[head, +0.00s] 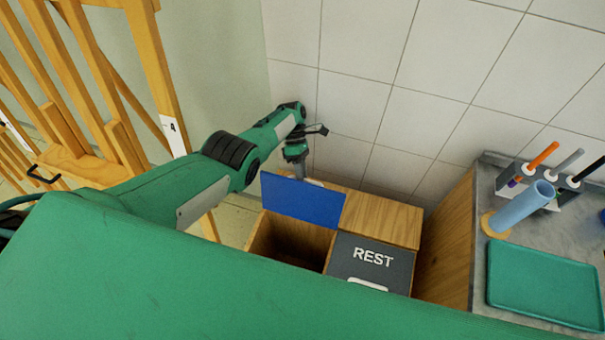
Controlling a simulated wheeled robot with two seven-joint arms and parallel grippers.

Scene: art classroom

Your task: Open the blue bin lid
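The blue lid (302,200) stands raised and tilted above the left compartment of a wooden bin (371,218). The compartment below it is open and its dark inside shows. My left gripper (318,130) is behind and above the lid, near the tiled wall. It is small in the view, and I cannot tell how its fingers stand or whether they touch the lid. My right gripper is not in view.
A dark lid marked REST (372,260) lies shut on the right compartment. A counter at right holds a green tray (545,283), a light blue cylinder (522,209) and a marker rack. Wooden easels (140,80) stand at left. The tiled wall (430,85) is close behind the bin.

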